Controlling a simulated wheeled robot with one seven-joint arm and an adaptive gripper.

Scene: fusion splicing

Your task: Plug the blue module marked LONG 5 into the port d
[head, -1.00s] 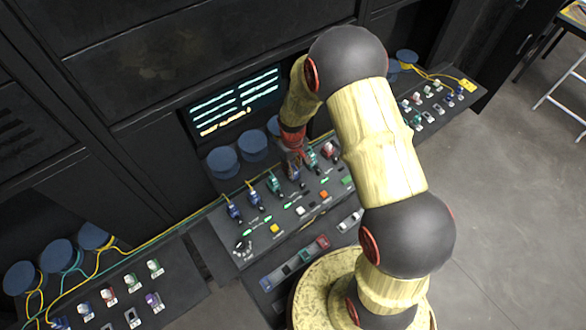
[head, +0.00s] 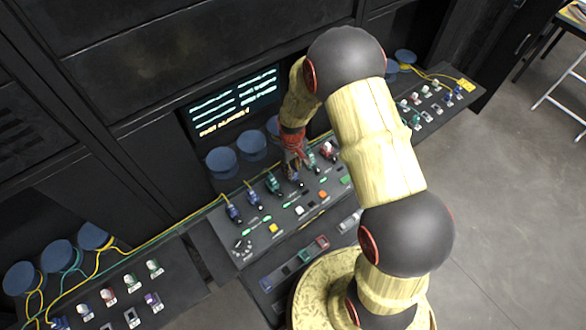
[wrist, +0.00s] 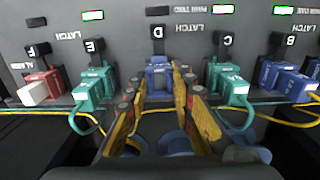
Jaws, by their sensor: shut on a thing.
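My gripper (wrist: 160,104) is shut on a blue module (wrist: 159,73), with one yellow finger on each side of it. In the wrist view the module is lined up with port D (wrist: 157,47), right at its label. I cannot tell how deep it sits, and its marking is not readable. The light above D is dark, while those above E and C are green. In the head view my gripper (head: 292,166) is low over the middle of the sloped console, and the module there is mostly hidden.
Green modules stand close on both sides, at E (wrist: 92,92) and C (wrist: 229,82). A red one (wrist: 40,86) is at F and a blue one (wrist: 286,80) at B. Cables run along the console's back edge. A lit screen (head: 235,102) is behind. A tray (head: 290,268) lies in front.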

